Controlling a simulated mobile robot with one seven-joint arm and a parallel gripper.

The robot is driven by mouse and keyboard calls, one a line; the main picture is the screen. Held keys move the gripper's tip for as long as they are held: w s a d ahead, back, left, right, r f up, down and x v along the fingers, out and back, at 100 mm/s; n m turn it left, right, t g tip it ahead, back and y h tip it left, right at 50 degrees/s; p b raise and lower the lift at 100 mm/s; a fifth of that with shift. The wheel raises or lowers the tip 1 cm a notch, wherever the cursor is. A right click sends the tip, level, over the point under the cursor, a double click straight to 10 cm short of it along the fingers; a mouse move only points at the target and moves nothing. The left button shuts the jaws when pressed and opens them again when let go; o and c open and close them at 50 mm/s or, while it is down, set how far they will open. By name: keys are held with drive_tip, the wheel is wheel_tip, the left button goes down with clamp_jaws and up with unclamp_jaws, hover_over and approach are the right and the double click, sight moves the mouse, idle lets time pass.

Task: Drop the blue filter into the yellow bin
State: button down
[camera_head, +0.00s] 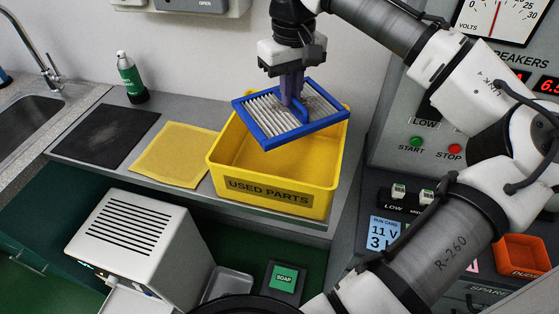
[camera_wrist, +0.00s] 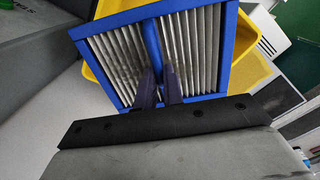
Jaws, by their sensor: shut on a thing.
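The blue filter (camera_head: 265,113) has a square blue frame with pale pleats and a blue bar across its middle. My gripper (camera_head: 292,103) is shut on that bar and holds the filter, slightly tilted, above the yellow bin (camera_head: 225,170). The bin is labelled "USED PARTS" and stands on the grey counter; its visible inside looks empty, though the filter hides part of it. In the wrist view the filter (camera_wrist: 196,50) fills the middle, with my gripper fingers (camera_wrist: 158,85) on its bar and yellow bin edges (camera_wrist: 97,85) showing around it.
A yellow mesh sheet (camera_head: 172,154) and a dark mat (camera_head: 105,134) lie left of the bin. A green bottle (camera_head: 131,80) stands behind them. A white vented box (camera_head: 140,237) is in front. A control panel (camera_head: 435,120) with buttons rises at the right.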

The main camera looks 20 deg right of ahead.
drive_tip(key=shift+f, duration=0.5)
drive_tip(key=shift+r, duration=0.1)
drive_tip(key=c, duration=1.4)
unclamp_jaws()
drive_tip(key=shift+c, duration=0.2)
wheel_tip(320, 180, up, 14)
drive_tip(key=shift+b, duration=0.35)
drive_tip(key=shift+f, duration=0.2)
